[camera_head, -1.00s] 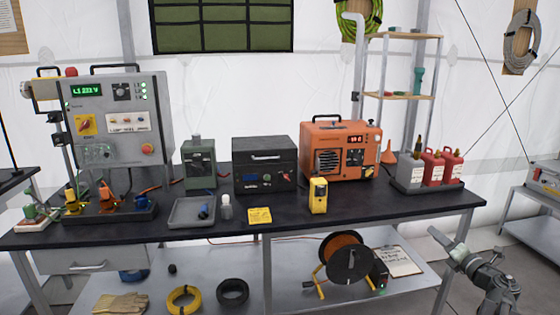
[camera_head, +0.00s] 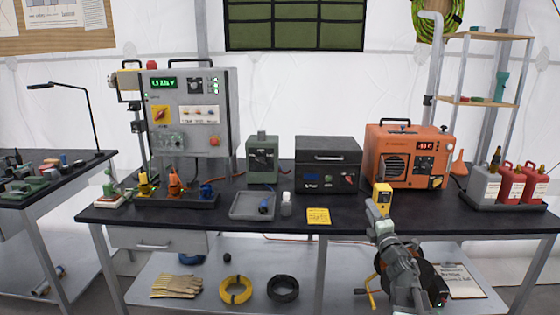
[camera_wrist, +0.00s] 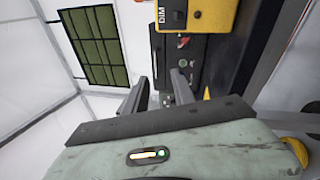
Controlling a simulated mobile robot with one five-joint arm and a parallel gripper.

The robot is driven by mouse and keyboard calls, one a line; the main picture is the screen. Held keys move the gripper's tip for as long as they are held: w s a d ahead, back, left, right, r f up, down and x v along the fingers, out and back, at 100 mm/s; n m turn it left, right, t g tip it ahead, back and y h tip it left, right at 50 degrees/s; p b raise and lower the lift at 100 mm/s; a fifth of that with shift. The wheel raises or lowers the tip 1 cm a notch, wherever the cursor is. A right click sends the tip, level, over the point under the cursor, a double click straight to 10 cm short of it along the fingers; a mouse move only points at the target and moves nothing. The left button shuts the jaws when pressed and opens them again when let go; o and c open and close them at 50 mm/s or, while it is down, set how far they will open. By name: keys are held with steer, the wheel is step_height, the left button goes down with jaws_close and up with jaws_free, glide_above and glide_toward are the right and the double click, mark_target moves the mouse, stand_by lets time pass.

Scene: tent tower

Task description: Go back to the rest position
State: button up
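My gripper (camera_head: 374,216) is at the front of the bench, just in front of a yellow handheld meter (camera_head: 382,192) in the head view. In the wrist view its two fingers (camera_wrist: 160,88) stand apart with nothing held between them. The yellow meter's body (camera_wrist: 196,14) shows at the top of the wrist view, beside the fingers. The meter stands upright on the dark benchtop (camera_head: 345,222); its lower part is hidden behind my gripper.
An orange generator (camera_head: 402,160), a black power unit (camera_head: 327,165), a grey tray (camera_head: 240,213) and a control panel (camera_head: 185,130) stand on the bench. Red canisters (camera_head: 511,185) are at the right. A cable reel (camera_head: 428,283) sits below. A second bench (camera_head: 85,185) is at left.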

steer(key=s+a+f+m+g+h, duration=0.25)
steer(key=a+f+m+g, duration=0.25)
steer(key=f+m, duration=0.35)
steer(key=s+a+f+m+g+h, duration=0.25)
steer(key=a+f+m+g, duration=0.35)
steer(key=f, duration=0.4)
steer(key=s+a+f+m+g+y, duration=0.2)
steer(key=s+f+m+g, duration=0.25)
steer(key=s, duration=0.55)
steer(key=s+a+f+m+g+y, duration=0.25)
steer(key=s+f+g, duration=0.25)
steer(key=s, duration=0.5)
step_height(320, 180, up, 20)
steer(key=p, duration=2)
steer(key=shift+d+f+h, duration=0.2)
steer(key=shift+d+h, duration=0.15)
steer(key=shift+h, duration=0.1)
